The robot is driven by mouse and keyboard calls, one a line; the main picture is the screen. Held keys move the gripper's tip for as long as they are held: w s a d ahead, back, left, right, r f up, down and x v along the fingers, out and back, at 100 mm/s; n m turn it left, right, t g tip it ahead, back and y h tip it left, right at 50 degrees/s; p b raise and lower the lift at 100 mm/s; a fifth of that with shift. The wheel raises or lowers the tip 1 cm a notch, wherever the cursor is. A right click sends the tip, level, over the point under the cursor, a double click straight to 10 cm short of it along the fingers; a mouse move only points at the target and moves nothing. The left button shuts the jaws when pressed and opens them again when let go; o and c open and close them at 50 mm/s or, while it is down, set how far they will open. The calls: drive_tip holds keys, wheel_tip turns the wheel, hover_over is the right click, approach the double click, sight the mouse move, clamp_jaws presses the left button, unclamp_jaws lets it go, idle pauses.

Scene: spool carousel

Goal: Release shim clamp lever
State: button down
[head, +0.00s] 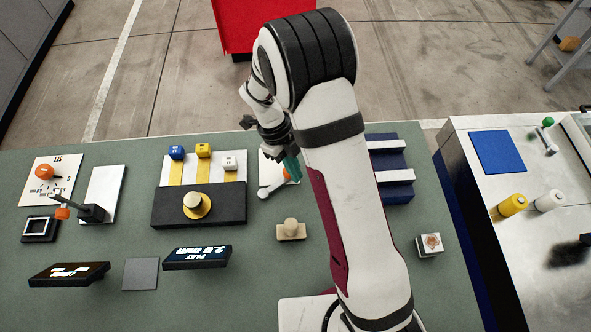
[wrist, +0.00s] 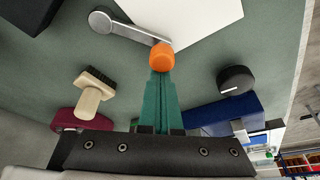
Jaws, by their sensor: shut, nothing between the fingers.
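A silver lever (head: 270,190) with an orange knob lies at the edge of a white plate (head: 267,168), left of my arm. In the wrist view the lever (wrist: 130,30) runs from a round pivot to the orange knob (wrist: 162,57). My gripper (head: 294,172) has green fingers, shut and empty. In the wrist view the fingertips (wrist: 161,74) are right at the knob; I cannot tell if they touch it. Another lever-like fixture (head: 92,212), dark with an orange tip, stands by a white plate at the left. Which one is the shim clamp is not labelled.
A black block (head: 170,207) with a cream knob (head: 196,200) stands left of the lever. A brush (head: 291,230) lies in front, also in the wrist view (wrist: 92,95). A dark blue rack (head: 392,160) is beyond my arm. Two displays (head: 68,273) (head: 197,257) stand at the front.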

drive_tip(key=shift+w+a+n, duration=0.2)
drive_tip(key=shift+w+n, duration=0.15)
drive_tip(key=shift+n, duration=0.45)
drive_tip(key=shift+w+a, duration=0.2)
drive_tip(key=shift+w, duration=0.2)
drive_tip(key=w+a+n, duration=0.1)
drive_tip(key=w+n+t, duration=0.1)
drive_tip(key=n, duration=0.1)
drive_tip(key=shift+a+n+h, duration=0.3)
drive_tip(key=shift+a+h, duration=0.1)
drive_tip(key=n, duration=0.1)
drive_tip(key=w+a+n+t, duration=0.1)
drive_tip(key=shift+a+n, duration=0.25)
drive_tip(key=shift+n, duration=0.05)
drive_tip(key=shift+w+a+n+t, duration=0.2)
drive_tip(key=shift+a+n+t, duration=0.25)
drive_tip(key=shift+n, duration=0.35)
drive_tip(key=shift+w+a+n+t, duration=0.15)
drive_tip(key=shift+a+n+t, duration=0.1)
drive_tip(key=shift+a+n, duration=0.45)
